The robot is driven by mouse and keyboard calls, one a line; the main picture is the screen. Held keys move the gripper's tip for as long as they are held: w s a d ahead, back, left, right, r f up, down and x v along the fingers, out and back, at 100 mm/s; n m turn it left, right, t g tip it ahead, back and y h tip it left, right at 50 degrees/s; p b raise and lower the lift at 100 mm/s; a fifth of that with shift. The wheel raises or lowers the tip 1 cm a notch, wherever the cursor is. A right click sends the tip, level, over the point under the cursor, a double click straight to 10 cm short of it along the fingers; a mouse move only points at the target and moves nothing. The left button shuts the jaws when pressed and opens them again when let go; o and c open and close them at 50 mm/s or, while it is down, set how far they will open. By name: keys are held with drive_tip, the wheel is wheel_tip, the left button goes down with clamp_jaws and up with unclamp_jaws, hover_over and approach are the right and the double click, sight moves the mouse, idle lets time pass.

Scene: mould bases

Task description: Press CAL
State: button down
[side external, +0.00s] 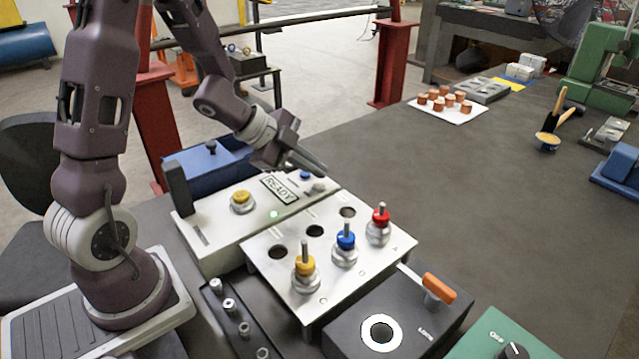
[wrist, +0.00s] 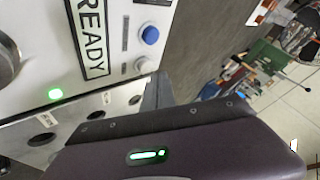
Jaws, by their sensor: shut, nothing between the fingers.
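A light grey control box (side external: 225,235) bears a READY display (side external: 279,189), a lit green lamp (side external: 274,214) and a yellow-topped knob (side external: 241,200). Near its right end is a blue button (side external: 305,175), with a small grey button (side external: 318,187) beside it. The wrist view also shows the blue button (wrist: 149,35) and the grey button (wrist: 144,65). No CAL lettering is readable; I cannot tell which control bears it. My gripper (side external: 322,170) is shut and empty, just above the box's right end. In the wrist view its fingertips (wrist: 157,90) appear beside the grey button; contact cannot be told.
A metal plate (side external: 330,285) with holes and yellow, blue and red knobbed pins stands in front of the box. A black box (side external: 400,325) with an orange-handled lever is nearer. A blue box (side external: 210,165) lies behind. The table (side external: 500,210) to the right is mostly clear.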

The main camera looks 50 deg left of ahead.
sight(315, 185)
drive_tip(key=shift+f, duration=0.15)
drive_tip(key=shift+f, duration=0.3)
drive_tip(key=shift+f, duration=0.35)
idle(0.6)
drive_tip(key=shift+r, duration=0.8)
drive_tip(key=shift+r, duration=2.5)
